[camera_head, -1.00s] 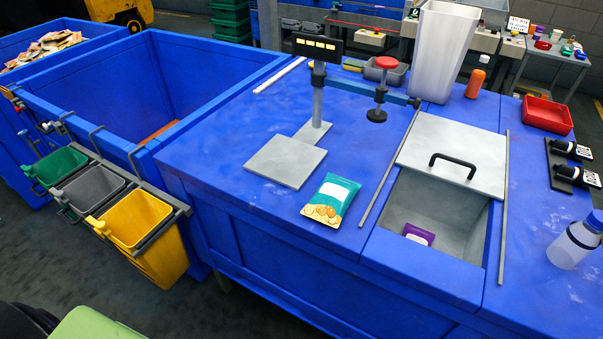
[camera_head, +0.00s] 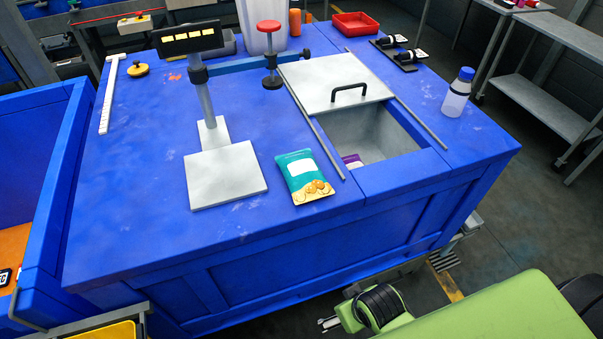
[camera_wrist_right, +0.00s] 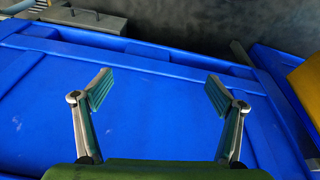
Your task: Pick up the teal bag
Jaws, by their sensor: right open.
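The teal bag (camera_head: 305,176) lies flat on the blue counter (camera_head: 120,215). It has a white label and a picture of round tan food at its near end. It lies between the grey scale plate (camera_head: 226,177) and the open hatch, apart from both. My right gripper (camera_wrist_right: 159,90) is open and empty in the right wrist view, with blue panels behind its fingers. The bag does not show in that view. My green arm enters at the bottom right of the head view, away from the bag. My left gripper is not in view.
A purple packet (camera_head: 352,160) lies partly hidden inside the open hatch, beside its grey lid (camera_head: 335,85). A clamp stand with a red knob (camera_head: 268,27) and a display post (camera_head: 204,95) rise behind the bag. A bottle (camera_head: 457,95) stands at right.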

